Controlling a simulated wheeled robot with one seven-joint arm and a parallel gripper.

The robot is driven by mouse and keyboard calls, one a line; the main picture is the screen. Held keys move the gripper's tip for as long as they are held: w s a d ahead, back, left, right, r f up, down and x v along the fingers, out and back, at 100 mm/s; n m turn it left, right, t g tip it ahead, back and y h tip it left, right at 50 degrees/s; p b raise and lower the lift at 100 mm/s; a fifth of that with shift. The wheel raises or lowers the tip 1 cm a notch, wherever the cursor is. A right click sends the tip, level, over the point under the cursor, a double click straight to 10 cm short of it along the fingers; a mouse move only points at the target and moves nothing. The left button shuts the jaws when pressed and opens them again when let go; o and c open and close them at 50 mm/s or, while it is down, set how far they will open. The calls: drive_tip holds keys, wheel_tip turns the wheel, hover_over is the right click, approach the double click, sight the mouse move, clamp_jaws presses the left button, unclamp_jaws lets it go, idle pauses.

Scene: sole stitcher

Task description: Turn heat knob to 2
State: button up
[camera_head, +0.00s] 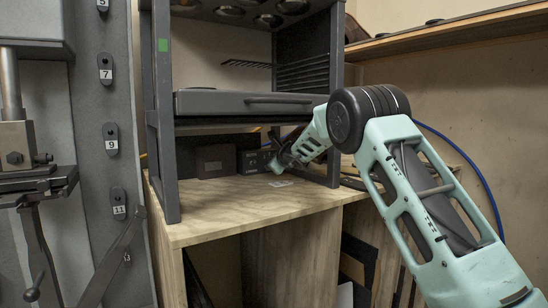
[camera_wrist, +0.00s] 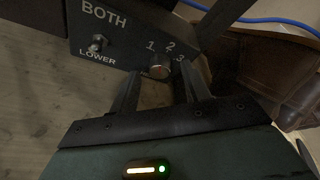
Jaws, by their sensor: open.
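The heat knob (camera_wrist: 160,67) is a small round metallic knob on a dark control box (camera_wrist: 112,38). The numbers 1, 2 and 3 are printed in an arc around its upper side. I cannot tell which number it points to. My gripper (camera_wrist: 161,80) is open, with one finger on each side of the knob in the wrist view; contact cannot be made out. In the head view my gripper (camera_head: 277,165) is at the right end of the control box (camera_head: 254,160), under the machine, and the knob is hidden there.
A toggle switch (camera_wrist: 97,44) marked BOTH and LOWER is left of the knob. The box stands on a wooden bench top (camera_head: 235,208) between dark frame posts, under a grey drawer-like slab (camera_head: 245,103). A brown leather item (camera_wrist: 275,70) lies to the right in the wrist view.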

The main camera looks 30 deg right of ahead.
drive_tip(key=shift+w+f, duration=0.1)
drive_tip(key=shift+w, duration=0.15)
drive_tip(key=c, duration=1)
drive_tip(key=shift+d+r+m+p, duration=0.2)
drive_tip(key=shift+m+p, duration=0.2)
drive_tip(key=shift+p, duration=0.3)
drive_tip(key=shift+f+m+y+p, duration=0.1)
drive_tip(key=shift+m+y+p, duration=0.5)
drive_tip(key=shift+m+p, duration=0.15)
drive_tip(key=o, duration=1)
drive_tip(key=shift+s, duration=0.1)
